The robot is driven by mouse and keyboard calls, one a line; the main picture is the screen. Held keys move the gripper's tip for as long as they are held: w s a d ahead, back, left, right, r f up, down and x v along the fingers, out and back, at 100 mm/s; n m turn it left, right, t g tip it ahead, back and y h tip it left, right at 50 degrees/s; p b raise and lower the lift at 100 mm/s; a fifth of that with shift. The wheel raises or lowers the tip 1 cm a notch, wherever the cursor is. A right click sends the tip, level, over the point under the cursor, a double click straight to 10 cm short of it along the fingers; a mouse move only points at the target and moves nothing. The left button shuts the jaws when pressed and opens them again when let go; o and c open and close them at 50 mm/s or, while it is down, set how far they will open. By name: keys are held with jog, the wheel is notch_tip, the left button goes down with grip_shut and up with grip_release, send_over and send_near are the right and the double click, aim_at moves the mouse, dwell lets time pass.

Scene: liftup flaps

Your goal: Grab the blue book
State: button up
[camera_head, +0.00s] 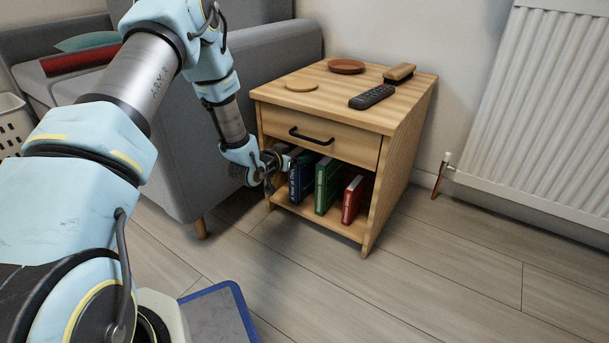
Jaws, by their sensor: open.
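The blue book (302,181) stands upright in the open lower compartment of the wooden nightstand (320,140), at the left end of a row of books. My gripper (283,164) is at the left front of that compartment, close beside the blue book. It is open; the fingers are small and partly hidden here, and I cannot tell whether they touch the book or lie around it. A green book (326,186) stands just right of the blue one, and a red book (352,200) stands further right.
A closed drawer (320,139) with a black handle is directly above the compartment. A remote (371,96), a brush (399,73) and two round coasters lie on top. A grey sofa (265,75) stands close on the left. A white radiator (545,110) is at right. Floor in front is clear.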

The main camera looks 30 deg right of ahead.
jog(key=x, duration=0.1)
jog(key=b+x, duration=0.1)
jog(key=shift+w+d+f, duration=0.15)
jog(key=shift+f, duration=0.15)
jog(key=shift+w+d+b, duration=0.25)
jog(key=shift+d+b, duration=0.05)
jog(key=shift+d, duration=0.15)
grip_shut()
dwell(0.8)
